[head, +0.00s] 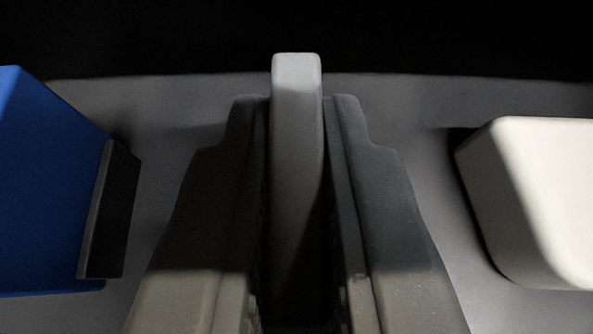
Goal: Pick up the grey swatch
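The grey swatch (297,110) is an upright, narrow grey block with rounded top corners, in the middle of the head view. My gripper (297,135) has one dark finger on each side of it. The fingers are close against the swatch's left and right sides, with at most thin dark gaps showing. The swatch's top sticks out past the fingertips. Its lower part is in shadow between the fingers. Whether it touches the grey surface below is hidden.
A blue block (45,190) with a black piece (110,210) on its side stands at the left. A white rounded block (535,200) stands at the right. The grey surface (170,110) is bare between them and my gripper. Beyond its far edge it is black.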

